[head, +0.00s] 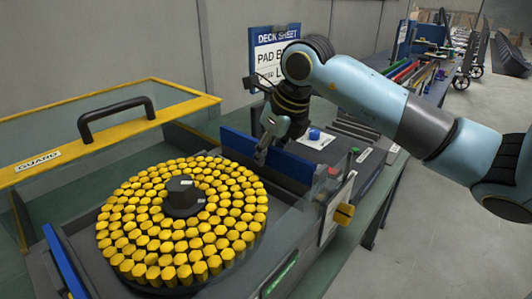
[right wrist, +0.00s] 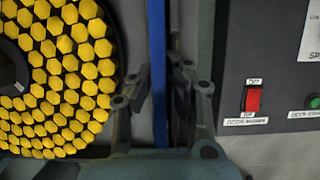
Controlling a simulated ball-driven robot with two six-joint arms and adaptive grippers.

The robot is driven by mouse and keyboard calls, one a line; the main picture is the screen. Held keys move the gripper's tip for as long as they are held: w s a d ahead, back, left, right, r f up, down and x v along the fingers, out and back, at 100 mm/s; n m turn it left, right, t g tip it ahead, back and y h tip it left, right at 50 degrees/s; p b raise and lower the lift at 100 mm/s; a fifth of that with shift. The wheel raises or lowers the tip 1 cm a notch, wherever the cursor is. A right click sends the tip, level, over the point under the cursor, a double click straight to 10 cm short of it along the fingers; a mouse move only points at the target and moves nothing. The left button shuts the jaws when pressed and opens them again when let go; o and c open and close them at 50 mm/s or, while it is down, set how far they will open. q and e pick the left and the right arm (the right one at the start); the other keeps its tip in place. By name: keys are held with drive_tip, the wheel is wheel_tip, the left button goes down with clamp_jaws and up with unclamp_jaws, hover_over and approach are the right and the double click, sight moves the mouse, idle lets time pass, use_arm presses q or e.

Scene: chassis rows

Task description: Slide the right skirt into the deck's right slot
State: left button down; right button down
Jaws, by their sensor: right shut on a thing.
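The right skirt is a blue upright panel (head: 236,144) behind the right side of the round deck in the head view. In the right wrist view the skirt (right wrist: 156,40) shows as a thin blue strip seen edge-on. My right gripper (head: 262,153) points down at the panel, with a finger on either side of it, shut on it; its fingers also show in the wrist view (right wrist: 162,88). The deck (head: 262,236) carries rings of yellow hexagonal pads around a dark hub. The right slot cannot be made out. My left gripper is not in view.
A yellow-framed guard (head: 100,118) with a black handle stands at the left. Another blue panel (head: 64,262) stands at the near left. A control box with a red switch (right wrist: 253,100) lies right of the gripper. A deck sheet sign (head: 273,48) stands behind.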

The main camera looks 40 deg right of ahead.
drive_tip(key=shift+f, duration=0.15)
drive_tip(key=shift+f+b, duration=1.1)
drive_tip(key=shift+b, duration=0.05)
drive_tip(key=c, duration=1.3)
unclamp_jaws()
drive_tip(key=shift+o, duration=0.2)
drive_tip(key=shift+r, duration=0.2)
drive_tip(key=v, duration=1.1)
drive_tip(key=shift+s+r, duration=0.2)
drive_tip(key=shift+r, duration=0.05)
